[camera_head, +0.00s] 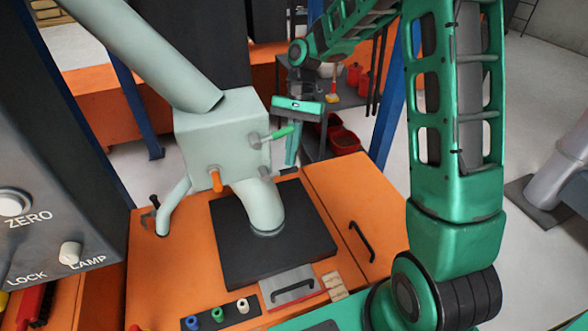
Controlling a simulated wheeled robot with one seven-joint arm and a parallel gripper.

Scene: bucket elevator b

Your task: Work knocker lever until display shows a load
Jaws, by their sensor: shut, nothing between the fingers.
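A pale grey-green box (222,135) on the orange bench carries two levers. One has a green grip (282,132) and sticks out from its right side. The other has an orange grip (215,181) and hangs on its front. I cannot tell which is the knocker lever. My gripper (291,160) points down just right of the box, shut and empty. Its fingers are behind or beside the green grip's tip; I cannot tell whether they touch. A dark panel (60,180) at the left has ZERO, LOCK and LAMP markings; no display readout shows.
A thick chute (150,50) enters the box top, and a bent spout (262,205) drops to a black plate (270,245). Blue, green and white knobs (218,314) sit at the front. A shelf with red bins (343,139) is behind.

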